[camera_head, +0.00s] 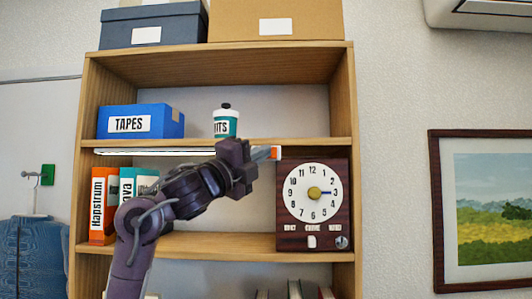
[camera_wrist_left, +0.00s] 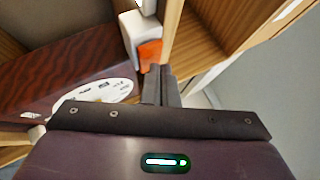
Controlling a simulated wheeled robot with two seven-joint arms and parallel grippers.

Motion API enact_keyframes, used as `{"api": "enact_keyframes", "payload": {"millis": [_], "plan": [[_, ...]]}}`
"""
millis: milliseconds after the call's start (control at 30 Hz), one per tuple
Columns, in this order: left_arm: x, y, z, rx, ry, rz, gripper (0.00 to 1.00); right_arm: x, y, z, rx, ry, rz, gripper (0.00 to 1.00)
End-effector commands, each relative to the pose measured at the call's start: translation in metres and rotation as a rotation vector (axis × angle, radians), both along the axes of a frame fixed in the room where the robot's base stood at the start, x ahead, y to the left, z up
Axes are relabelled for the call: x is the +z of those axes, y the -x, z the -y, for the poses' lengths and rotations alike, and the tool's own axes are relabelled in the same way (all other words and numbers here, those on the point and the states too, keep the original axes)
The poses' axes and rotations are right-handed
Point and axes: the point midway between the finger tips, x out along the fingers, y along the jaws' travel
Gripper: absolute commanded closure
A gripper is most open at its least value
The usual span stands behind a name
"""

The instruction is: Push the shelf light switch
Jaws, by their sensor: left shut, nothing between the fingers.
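The shelf light is a thin white strip (camera_head: 150,152) under the upper shelf board. Its orange switch (camera_head: 276,152) is at the strip's right end, just above the clock. In the left wrist view the orange switch (camera_wrist_left: 150,53) shows beside a white end piece. My left gripper (camera_head: 266,153) is shut and empty. Its fingertips point right, at or right beside the switch; I cannot tell whether they touch it. In the wrist view the fingers (camera_wrist_left: 160,80) are close to the orange part. My right gripper is in neither view.
A dark wooden clock (camera_head: 286,236) stands close below the fingers. A blue TAPES box (camera_head: 165,120) and a white-green jar (camera_head: 226,122) stand on the board above. Books (camera_head: 103,205) stand left, behind my arm. The right shelf wall (camera_head: 342,110) is near.

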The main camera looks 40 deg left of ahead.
Motion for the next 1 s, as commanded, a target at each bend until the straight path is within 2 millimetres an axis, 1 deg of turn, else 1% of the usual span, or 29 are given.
{"api": "enact_keyframes", "payload": {"millis": [100,400,1000], "plan": [[0.0,-0.003,-0.002,0.001,0.001,-0.001,1.0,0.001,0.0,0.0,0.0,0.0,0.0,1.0],[0.0,-0.003,-0.003,0.002,0.001,0.001,1.0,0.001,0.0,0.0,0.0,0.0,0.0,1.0],[0.0,0.007,0.005,0.001,-0.001,0.001,1.0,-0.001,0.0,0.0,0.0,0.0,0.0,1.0]]}}
